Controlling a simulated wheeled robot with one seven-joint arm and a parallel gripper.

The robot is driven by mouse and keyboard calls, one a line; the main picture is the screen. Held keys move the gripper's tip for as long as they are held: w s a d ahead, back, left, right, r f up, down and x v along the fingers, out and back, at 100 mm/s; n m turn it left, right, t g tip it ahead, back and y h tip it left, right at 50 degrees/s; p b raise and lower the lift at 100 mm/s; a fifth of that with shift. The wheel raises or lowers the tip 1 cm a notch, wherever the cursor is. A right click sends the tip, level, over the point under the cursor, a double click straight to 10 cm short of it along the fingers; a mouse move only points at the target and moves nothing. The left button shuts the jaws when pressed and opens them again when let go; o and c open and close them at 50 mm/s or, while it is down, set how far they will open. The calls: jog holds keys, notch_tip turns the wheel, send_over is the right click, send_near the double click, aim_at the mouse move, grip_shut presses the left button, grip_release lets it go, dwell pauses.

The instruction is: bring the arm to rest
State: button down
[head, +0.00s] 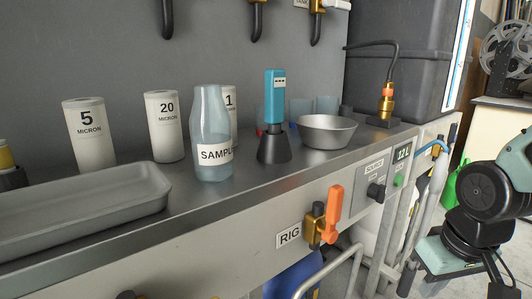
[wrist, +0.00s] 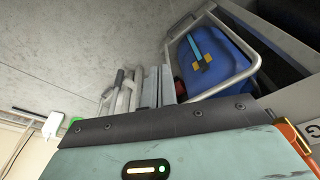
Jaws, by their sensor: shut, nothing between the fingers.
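My arm (head: 493,195) shows at the right edge of the head view, to the right of the bench and clear of it. Its end is out of that view. In the wrist view, the teal housing with its lit strip fills the bottom, and my gripper (wrist: 158,82) shows beyond its dark edge as two grey fingers close together. It is shut and empty. Past the fingers are the floor and a blue container (wrist: 208,60) behind a metal rail.
The steel bench (head: 300,178) carries a tray (head: 90,203), a sample bottle (head: 211,130), white filter cartridges (head: 163,125), a teal handheld device (head: 275,95) and a metal bowl (head: 327,130). An orange valve handle (head: 333,212) juts from its front. A metal rail (head: 335,268) stands below.

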jog(key=s+a+r+n+g+p, duration=0.2)
jog(key=s+a+r+n+p, duration=0.3)
jog(key=s+a, duration=0.8)
notch_tip(320, 180, up, 38)
jog(key=w+n+p, duration=0.1)
jog(key=p, duration=3.4)
jog(key=shift+a+f, duration=0.2)
jog(key=shift+w, duration=0.1)
